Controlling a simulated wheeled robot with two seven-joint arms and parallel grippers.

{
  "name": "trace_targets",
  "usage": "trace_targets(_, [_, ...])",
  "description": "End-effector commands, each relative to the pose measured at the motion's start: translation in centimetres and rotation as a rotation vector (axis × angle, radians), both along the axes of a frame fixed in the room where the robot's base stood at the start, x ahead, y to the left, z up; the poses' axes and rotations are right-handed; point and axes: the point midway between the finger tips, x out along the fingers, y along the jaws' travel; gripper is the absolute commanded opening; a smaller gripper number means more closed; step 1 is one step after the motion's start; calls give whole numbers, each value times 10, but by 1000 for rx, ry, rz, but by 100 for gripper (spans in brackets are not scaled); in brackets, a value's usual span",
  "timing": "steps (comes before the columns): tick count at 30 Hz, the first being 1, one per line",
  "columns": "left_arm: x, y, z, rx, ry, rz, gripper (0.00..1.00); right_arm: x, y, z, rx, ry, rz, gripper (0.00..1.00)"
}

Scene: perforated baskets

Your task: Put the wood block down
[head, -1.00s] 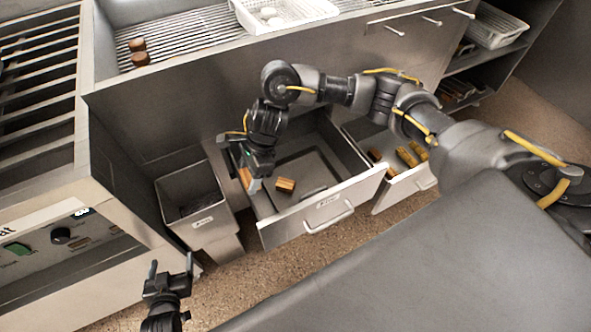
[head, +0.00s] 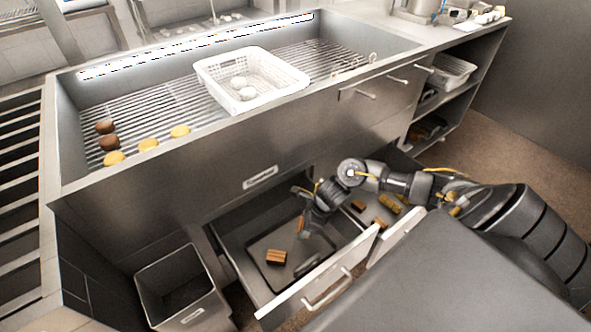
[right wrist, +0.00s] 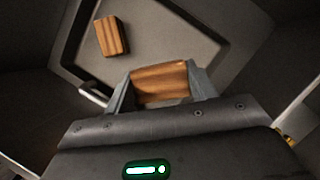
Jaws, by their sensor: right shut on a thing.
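My right gripper (head: 302,232) reaches down over the open drawer (head: 232,262). In the right wrist view its fingers (right wrist: 162,85) are shut on a striped brown wood block (right wrist: 160,80). A bit of the held block (head: 299,224) shows beside the gripper in the head view. A second wood block (head: 276,257) lies on the drawer's tray, apart from the gripper; it also shows at the upper left of the wrist view (right wrist: 112,37). Whether the held block touches the tray is unclear. My left gripper is out of view.
A neighbouring drawer (head: 401,238) on the right holds several blocks. A grey bin (head: 165,265) stands to the left. Above, a white perforated basket (head: 255,97) sits on a slatted sink with round brown and yellow pieces. The tray has free room around the loose block.

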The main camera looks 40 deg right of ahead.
Motion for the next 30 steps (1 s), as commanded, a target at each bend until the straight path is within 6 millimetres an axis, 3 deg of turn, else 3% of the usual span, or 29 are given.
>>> trace_targets(1, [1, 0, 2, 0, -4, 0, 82, -1, 1, -14, 2, 5, -2, 33])
trace_targets(4, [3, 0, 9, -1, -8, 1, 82, 0, 1, -29, 2, 3, 0, 33])
trace_targets(12, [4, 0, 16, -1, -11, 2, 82, 2, 2, -42, 1, 1, 5, 33])
trace_targets(19, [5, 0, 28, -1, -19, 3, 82, 1, 3, -72, 3, 2, 2, 33])
trace_targets(30, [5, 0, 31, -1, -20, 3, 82, 1, 2, -78, 1, 1, 6, 33])
